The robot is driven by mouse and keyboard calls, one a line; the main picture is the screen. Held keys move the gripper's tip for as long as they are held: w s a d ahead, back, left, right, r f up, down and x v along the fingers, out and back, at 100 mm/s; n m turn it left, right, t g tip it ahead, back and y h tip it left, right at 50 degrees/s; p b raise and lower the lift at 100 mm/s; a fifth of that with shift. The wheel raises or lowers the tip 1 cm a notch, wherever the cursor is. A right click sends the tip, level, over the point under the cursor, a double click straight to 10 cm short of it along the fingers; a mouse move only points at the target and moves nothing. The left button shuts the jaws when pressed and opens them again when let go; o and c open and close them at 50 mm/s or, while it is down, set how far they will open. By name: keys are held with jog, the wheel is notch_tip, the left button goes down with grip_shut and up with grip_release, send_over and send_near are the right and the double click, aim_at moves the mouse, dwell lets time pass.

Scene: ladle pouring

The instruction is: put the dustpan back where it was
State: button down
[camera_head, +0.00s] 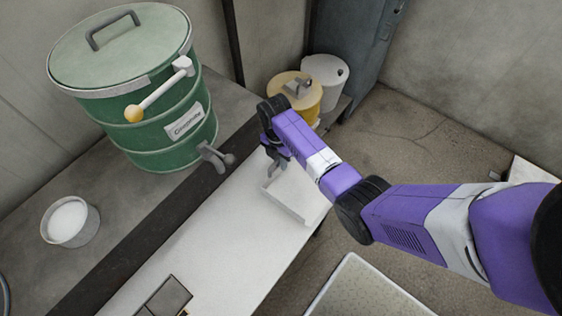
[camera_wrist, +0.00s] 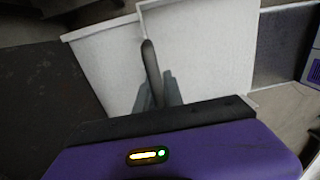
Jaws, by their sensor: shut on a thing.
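My gripper (camera_head: 274,165) is shut on the dustpan's grey handle, which stands between the fingers in the wrist view (camera_wrist: 155,85). The pan looks very low over the table; I cannot tell whether it touches. The fingers partly hide the handle.
A green drum (camera_head: 150,100) with a lid and a tap stands on the grey counter at left. A yellow container (camera_head: 294,92) and a white cylinder (camera_head: 325,85) stand behind my gripper. The table's middle is clear.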

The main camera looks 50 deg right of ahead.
jog(key=shift+f, duration=0.4)
jog(key=c, duration=1.5)
grip_release()
jog(key=shift+o, duration=0.2)
jog(key=shift+r, duration=0.1)
notch_tip(320, 180, up, 13)
jog(key=w, duration=0.1)
jog(key=shift+f, duration=0.2)
